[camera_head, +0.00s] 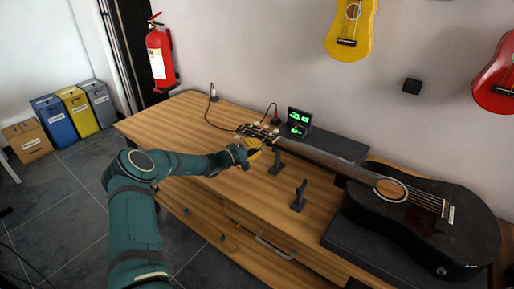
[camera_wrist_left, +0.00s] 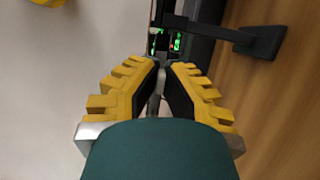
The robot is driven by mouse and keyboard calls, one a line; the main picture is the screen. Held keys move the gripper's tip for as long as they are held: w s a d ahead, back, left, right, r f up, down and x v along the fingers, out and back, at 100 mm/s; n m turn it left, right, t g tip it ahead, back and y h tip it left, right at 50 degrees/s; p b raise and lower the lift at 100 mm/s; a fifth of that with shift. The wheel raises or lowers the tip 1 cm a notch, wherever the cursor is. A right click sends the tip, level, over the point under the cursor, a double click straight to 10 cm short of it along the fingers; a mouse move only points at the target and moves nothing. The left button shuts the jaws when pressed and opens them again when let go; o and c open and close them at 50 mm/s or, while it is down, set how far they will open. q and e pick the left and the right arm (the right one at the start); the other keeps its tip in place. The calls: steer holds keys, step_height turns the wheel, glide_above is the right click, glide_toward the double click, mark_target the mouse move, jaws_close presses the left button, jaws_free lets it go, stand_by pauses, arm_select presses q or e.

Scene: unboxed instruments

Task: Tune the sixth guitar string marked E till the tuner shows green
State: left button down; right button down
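A black guitar (camera_head: 392,190) lies on the wooden bench, its neck reaching left over a stand. Its headstock (camera_head: 258,132) carries pale tuning pegs. My left gripper (camera_head: 253,147), with yellow fingers, is at the near side of the headstock. In the left wrist view the left gripper (camera_wrist_left: 165,68) has its fingertips drawn close together around a small greyish tuning peg (camera_wrist_left: 161,80), mostly hidden between them. The peg's string mark cannot be read. The tuner (camera_head: 298,122) behind the headstock shows green figures on a dark screen. My right gripper is not in view.
Dark stands (camera_head: 300,196) rise from the bench (camera_head: 225,199) near the neck. A yellow ukulele (camera_head: 350,32) and a red one (camera_head: 497,82) hang above. The bench's left end is clear.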

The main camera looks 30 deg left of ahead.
arm_select(q)
steer(key=shift+n, duration=0.3)
steer(key=n+t, duration=0.1)
steer(key=n, duration=0.1)
steer(key=shift+n+b, duration=0.3)
steer(key=shift+n, duration=0.1)
steer(key=shift+n+t+p, duration=0.45)
steer(key=shift+n+t, duration=0.55)
steer(key=shift+n, duration=1.6)
steer(key=c, duration=1.1)
jaws_free()
steer(key=shift+c, duration=0.2)
